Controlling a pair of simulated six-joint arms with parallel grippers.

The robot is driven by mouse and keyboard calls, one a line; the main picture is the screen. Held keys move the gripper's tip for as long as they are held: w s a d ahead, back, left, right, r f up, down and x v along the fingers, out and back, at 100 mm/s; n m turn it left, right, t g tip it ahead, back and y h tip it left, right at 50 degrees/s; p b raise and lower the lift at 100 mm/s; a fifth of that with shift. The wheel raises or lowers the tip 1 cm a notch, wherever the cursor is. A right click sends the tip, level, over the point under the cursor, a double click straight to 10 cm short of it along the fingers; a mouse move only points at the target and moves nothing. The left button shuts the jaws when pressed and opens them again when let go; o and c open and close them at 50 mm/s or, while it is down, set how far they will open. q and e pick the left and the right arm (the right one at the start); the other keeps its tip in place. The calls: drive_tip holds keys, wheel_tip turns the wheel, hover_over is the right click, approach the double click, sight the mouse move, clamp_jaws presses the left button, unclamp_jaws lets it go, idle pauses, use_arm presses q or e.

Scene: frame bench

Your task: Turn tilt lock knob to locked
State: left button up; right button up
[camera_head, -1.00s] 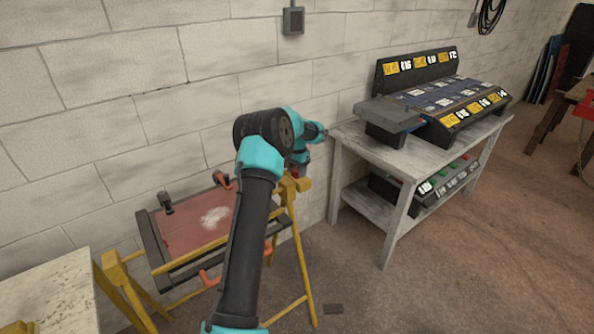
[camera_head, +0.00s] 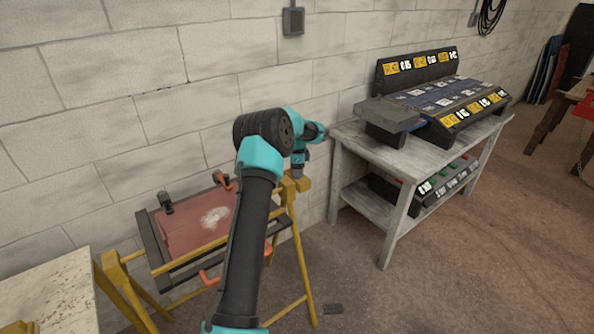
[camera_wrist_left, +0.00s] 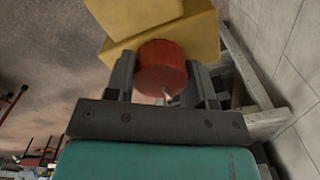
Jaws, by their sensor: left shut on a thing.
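The tilt lock knob (camera_wrist_left: 158,64) is a short red cylinder in the left wrist view, set against a yellow block (camera_wrist_left: 207,38) of the stand. A small pale mark shows on its near edge. My left gripper (camera_wrist_left: 164,80) has one dark finger on each side of the knob and is shut on it. In the head view my left gripper (camera_head: 298,172) is at the right end of the yellow trestle (camera_head: 305,185), where the knob is hidden. My right gripper is not in view.
A reddish panel (camera_head: 190,228) with dark edges and orange-handled clamps rests on the trestle. A grey workbench (camera_head: 395,160) with a black labelled rack stands to the right. A pale tabletop (camera_head: 50,295) is at the lower left. The block wall is close behind.

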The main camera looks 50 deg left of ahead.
use_arm(q)
drive_tip(key=shift+m, duration=0.3)
drive_tip(key=o, duration=0.9)
drive_tip(key=shift+r, duration=0.1)
wheel_tip(320, 180, up, 17)
drive_tip(key=shift+r, duration=0.15)
idle(0.3)
idle(0.4)
